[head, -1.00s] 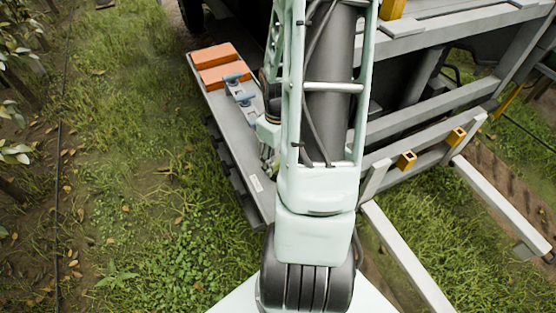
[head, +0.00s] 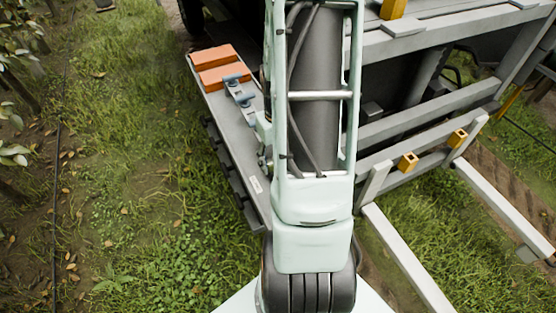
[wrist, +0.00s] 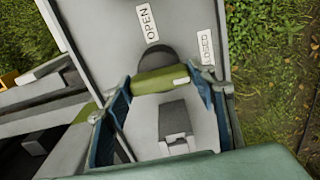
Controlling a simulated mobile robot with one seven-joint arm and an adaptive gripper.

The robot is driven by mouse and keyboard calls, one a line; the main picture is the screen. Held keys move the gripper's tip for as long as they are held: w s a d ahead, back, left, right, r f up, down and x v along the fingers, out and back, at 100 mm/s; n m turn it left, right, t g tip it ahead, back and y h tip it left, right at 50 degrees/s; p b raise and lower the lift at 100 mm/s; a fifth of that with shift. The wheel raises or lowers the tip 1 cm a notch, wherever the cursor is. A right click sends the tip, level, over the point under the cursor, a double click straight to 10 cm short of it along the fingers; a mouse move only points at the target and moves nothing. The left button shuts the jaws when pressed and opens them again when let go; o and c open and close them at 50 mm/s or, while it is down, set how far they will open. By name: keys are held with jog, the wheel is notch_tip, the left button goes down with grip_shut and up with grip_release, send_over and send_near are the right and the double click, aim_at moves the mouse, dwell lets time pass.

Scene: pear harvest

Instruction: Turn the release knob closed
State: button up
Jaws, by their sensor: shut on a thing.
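The release knob (wrist: 160,79) shows in the wrist view as a green bar handle on a dark round base. It sits on a grey panel (wrist: 100,25). A white label reading OPEN (wrist: 148,23) is above the knob, and a second label (wrist: 206,46), too small to read surely, is at its upper right. The bar lies roughly across the picture, its right end tilted slightly up. My gripper (wrist: 162,86) has its blue fingers at the two ends of the bar and is shut on it. In the head view my arm hides the knob.
In the head view a grey platform (head: 222,104) carries orange blocks (head: 216,75) and blue-grey fittings (head: 238,90). A metal frame (head: 420,110) with yellow-capped bars stands to the right. Grass (head: 150,200) is open to the left.

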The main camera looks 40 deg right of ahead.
jog(key=o, duration=1.2)
jog(key=shift+c, duration=0.2)
jog(key=shift+r, duration=0.1)
notch_tip(320, 180, up, 12)
